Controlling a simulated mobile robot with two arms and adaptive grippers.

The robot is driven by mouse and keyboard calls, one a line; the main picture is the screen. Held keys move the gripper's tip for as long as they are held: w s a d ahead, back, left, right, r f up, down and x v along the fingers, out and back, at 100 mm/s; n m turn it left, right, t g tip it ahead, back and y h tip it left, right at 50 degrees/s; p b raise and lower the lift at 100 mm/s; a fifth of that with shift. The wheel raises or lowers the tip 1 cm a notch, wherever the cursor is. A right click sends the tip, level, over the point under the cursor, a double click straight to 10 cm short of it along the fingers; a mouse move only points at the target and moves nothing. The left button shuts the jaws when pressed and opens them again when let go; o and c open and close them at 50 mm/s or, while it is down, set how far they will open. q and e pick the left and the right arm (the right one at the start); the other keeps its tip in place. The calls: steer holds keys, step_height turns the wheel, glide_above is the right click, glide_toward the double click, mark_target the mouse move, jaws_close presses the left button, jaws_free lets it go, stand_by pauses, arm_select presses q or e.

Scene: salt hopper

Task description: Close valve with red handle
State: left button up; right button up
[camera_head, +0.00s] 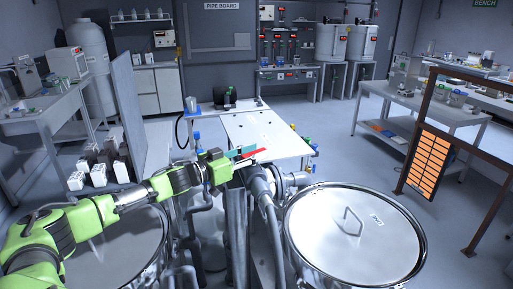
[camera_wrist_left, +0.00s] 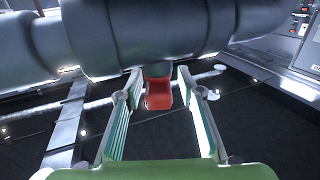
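The red valve handle (camera_head: 252,157) shows in the head view as a slanted red bar above the grey pipework in the middle. My left gripper (camera_head: 240,153) reaches it from the left. In the left wrist view the red handle (camera_wrist_left: 158,94) is seen end-on, below a thick grey pipe (camera_wrist_left: 150,35). There my left gripper (camera_wrist_left: 160,82) is open, with one finger on each side of the handle and visible gaps to both. The valve body is mostly hidden by the gripper and the pipe. My right gripper is not in view.
A large lidded steel vessel (camera_head: 355,240) stands right of the pipes, another (camera_head: 115,250) under my left arm. A white table (camera_head: 285,137) stands behind the valve. Grey pipes (camera_head: 258,185) run close under the gripper. Open floor lies farther back.

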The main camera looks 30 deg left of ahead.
arm_select(q)
steer(key=shift+w+d, duration=0.2)
steer(key=shift+w, duration=0.25)
